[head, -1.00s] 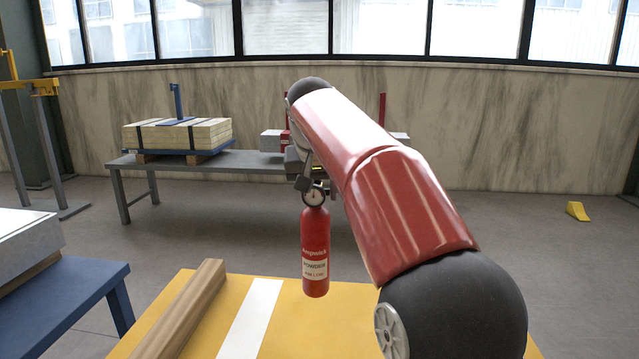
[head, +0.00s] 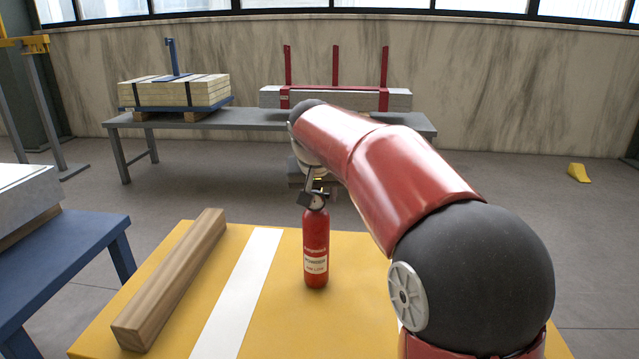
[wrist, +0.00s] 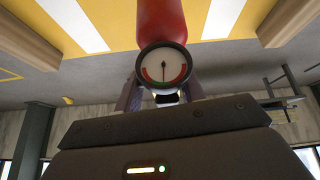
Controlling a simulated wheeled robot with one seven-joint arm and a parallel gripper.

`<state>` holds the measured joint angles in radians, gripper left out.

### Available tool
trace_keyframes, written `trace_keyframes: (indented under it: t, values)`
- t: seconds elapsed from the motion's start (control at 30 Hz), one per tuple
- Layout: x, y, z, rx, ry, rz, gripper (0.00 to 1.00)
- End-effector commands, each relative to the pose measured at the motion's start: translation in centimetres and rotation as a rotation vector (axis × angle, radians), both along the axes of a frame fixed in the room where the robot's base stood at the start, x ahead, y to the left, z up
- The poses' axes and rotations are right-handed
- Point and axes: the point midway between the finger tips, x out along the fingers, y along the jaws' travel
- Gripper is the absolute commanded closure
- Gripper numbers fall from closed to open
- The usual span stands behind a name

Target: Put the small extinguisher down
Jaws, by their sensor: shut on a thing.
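The small extinguisher (head: 316,248) is a red cylinder with a white label. It is upright over the yellow table (head: 285,327), to the right of a white stripe. Its base appears at or very near the tabletop; I cannot tell if it touches. My gripper (head: 315,195) is shut on the extinguisher's top, partly hidden behind my arm in the head view. In the wrist view the red body (wrist: 161,22) and the round gauge (wrist: 163,66) show just beyond my gripper (wrist: 160,95), with the yellow surface above.
A wooden beam (head: 172,278) lies on the left of the yellow table, left of the white stripe (head: 238,290). A blue table (head: 75,250) stands at left. A grey bench (head: 250,120) behind carries strapped boards (head: 178,92). The tabletop around the extinguisher looks clear.

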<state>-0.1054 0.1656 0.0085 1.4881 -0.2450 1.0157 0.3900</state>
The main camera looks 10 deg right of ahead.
Motion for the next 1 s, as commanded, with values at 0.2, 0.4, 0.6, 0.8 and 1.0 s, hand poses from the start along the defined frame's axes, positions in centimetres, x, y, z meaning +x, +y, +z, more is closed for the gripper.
trace_keyframes:
  t: [0.2,0.4,0.6,0.8,1.0]
  values:
    - [0.0,0.0,0.1,0.000,-0.009,0.001,1.00]
    - [0.0,0.0,-0.3,0.001,-0.008,0.001,1.00]
    - [0.0,0.0,-0.4,0.000,-0.002,0.001,0.39]
    - [0.0,0.0,-0.4,0.001,-0.001,0.001,0.39]
    - [-0.4,0.2,0.9,0.001,-0.004,0.001,0.39]
